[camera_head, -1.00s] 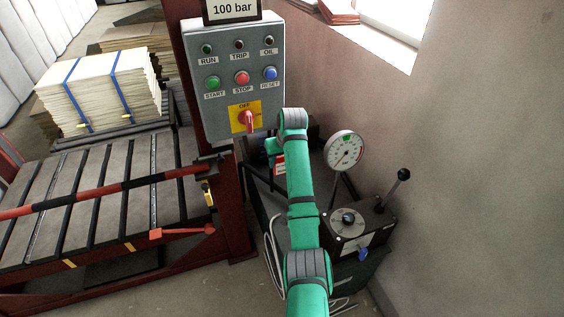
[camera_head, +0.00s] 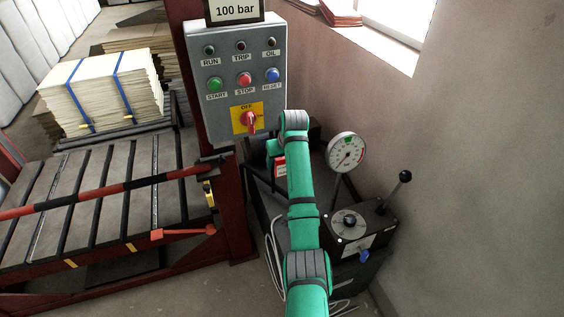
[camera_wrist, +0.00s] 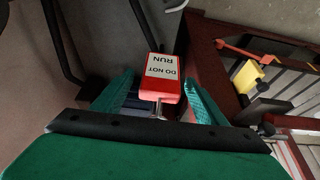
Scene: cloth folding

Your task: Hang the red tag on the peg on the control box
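The red tag (camera_wrist: 160,78) with a white "DO NOT RUN" label shows between my gripper's fingertips (camera_wrist: 160,84) in the wrist view, its text upside down. The fingers stand apart, one on each side; I cannot tell whether both touch the tag. A short metal piece (camera_wrist: 158,108) shows at the tag's near end; I cannot tell whether it is the tag's stem or a peg. In the head view the tag (camera_head: 280,167) shows partly, below the right side of the grey control box (camera_head: 237,92). My green arm hides part of this area. The peg is not clearly visible.
A pressure gauge (camera_head: 346,152) and a dark unit with a lever (camera_head: 363,222) stand right of my arm. A red post (camera_head: 236,205) and a rack with a striped bar (camera_head: 100,192) are at left. The grey wall (camera_head: 490,190) bounds the right.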

